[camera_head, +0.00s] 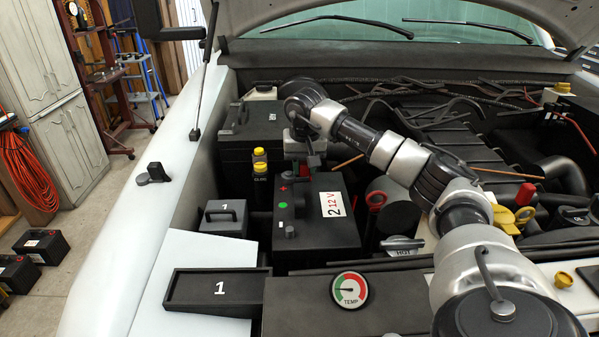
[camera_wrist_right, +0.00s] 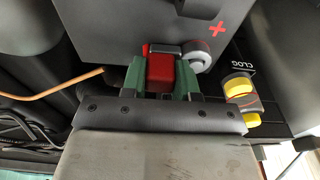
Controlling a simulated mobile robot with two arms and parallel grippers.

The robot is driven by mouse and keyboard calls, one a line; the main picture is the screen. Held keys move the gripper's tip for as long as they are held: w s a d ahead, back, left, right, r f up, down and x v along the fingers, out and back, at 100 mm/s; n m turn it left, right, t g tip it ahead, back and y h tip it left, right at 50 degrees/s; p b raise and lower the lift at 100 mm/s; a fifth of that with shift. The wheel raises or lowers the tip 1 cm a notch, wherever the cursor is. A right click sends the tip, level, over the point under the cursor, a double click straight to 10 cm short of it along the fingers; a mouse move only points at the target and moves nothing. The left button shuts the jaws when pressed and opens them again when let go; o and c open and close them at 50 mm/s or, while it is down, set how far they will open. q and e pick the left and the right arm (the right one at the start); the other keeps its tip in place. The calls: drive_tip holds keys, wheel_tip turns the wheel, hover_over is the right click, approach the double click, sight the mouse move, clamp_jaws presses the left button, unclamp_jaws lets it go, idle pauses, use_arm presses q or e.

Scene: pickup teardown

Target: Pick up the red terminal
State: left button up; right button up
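The red terminal (camera_wrist_right: 160,68) shows in the right wrist view as a small red block beside a grey round post (camera_wrist_right: 196,60) on the battery. My right gripper (camera_wrist_right: 160,74) has its green fingers on both sides of the red terminal, with no clear gap. In the head view my right gripper (camera_head: 311,160) points down over the upper left of the black battery marked 2 12 V (camera_head: 315,230); the fingers largely hide the terminal there. A red plus sign (camera_wrist_right: 217,29) is next to the post. My left gripper is not in view.
A larger black battery (camera_head: 245,135) is behind. A box marked 1 (camera_head: 222,217) and a black tray marked 1 (camera_head: 218,291) are at the front left. A temperature gauge (camera_head: 349,289) sits in front.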

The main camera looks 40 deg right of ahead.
sight(303, 161)
drive_tip(key=c, duration=0.4)
drive_tip(key=shift+r, duration=0.1)
drive_tip(key=shift+w+r+b, duration=0.1)
drive_tip(key=shift+r+b, duration=0.25)
drive_tip(key=shift+r, duration=0.2)
wheel_tip(303, 161, up, 3)
drive_tip(key=shift+f+b, duration=0.15)
drive_tip(key=shift+b, duration=0.45)
drive_tip(key=shift+s+d+r+b, duration=0.25)
drive_tip(key=shift+s+d+r, duration=0.3)
drive_tip(key=shift+d+r, duration=1)
drive_tip(key=shift+s+d+r+b, duration=0.25)
drive_tip(key=shift+s+d+r, duration=0.4)
drive_tip(key=shift+d, duration=1.55)
drive_tip(key=shift+s+d+r+b, duration=0.25)
drive_tip(key=shift+s+d+r, duration=0.15)
drive_tip(key=shift+d+r, duration=1.25)
drive_tip(key=shift+d+f, duration=0.25)
drive_tip(key=shift+f, duration=0.05)
